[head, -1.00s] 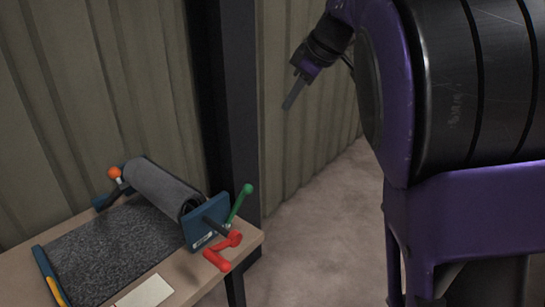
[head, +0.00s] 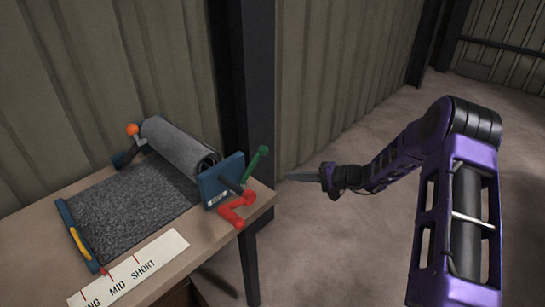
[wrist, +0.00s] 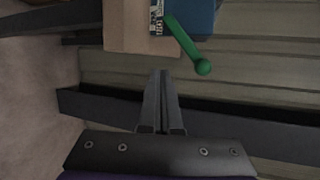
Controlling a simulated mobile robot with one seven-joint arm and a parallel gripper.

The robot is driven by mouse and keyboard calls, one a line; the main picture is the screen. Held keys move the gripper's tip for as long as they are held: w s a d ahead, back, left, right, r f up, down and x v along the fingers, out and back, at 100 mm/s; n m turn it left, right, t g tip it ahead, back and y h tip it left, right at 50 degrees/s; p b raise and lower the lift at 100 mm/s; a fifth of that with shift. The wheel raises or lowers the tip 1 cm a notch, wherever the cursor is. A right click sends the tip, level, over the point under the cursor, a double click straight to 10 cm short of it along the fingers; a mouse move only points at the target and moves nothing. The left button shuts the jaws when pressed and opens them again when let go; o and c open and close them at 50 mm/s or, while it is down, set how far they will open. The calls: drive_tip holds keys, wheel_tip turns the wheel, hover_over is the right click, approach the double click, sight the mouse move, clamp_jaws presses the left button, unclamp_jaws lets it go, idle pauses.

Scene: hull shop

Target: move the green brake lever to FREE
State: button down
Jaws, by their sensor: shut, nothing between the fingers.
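The green brake lever (head: 256,163) stands on the right end of the blue roller bracket (head: 222,182), tilted up and to the right with its knob at the top. In the wrist view the green lever (wrist: 187,45) lies ahead of my fingers, its knob slightly to the right. My gripper (head: 291,177) is shut and empty, to the right of the lever and apart from it. Its closed fingers also show in the wrist view (wrist: 161,78). A small label on the bracket is too small to read in the head view.
A red crank (head: 236,212) sticks out just below the lever. A grey roll (head: 178,146) and an orange knob (head: 132,130) sit farther back on the bench (head: 205,240). A dark post (head: 244,90) stands behind the lever. Floor to the right is clear.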

sight(254, 165)
drive_tip(key=d+m+t, duration=0.1)
drive_tip(key=m+t, duration=0.1)
drive_tip(key=m, duration=0.1)
drive_tip(key=w+d+m+t, duration=0.1)
drive_tip(key=m+t, duration=0.1)
drive_tip(key=m, duration=0.1)
drive_tip(key=w+d+m+t+y, duration=0.1)
drive_tip(key=d+m+t, duration=0.1)
drive_tip(key=m, duration=0.1)
drive_tip(key=shift+w+f+m, duration=0.1)
drive_tip(key=shift+w+m, duration=0.1)
drive_tip(key=shift+m, duration=0.1)
drive_tip(key=w+a+r, duration=0.1)
drive_tip(key=w+a, duration=0.1)
drive_tip(key=a, duration=0.3)
drive_tip(key=w+a+r, duration=0.1)
drive_tip(key=a, duration=0.4)
drive_tip(key=shift+w+a+r, duration=0.35)
drive_tip(key=shift+a, duration=0.05)
drive_tip(key=shift+r, duration=0.1)
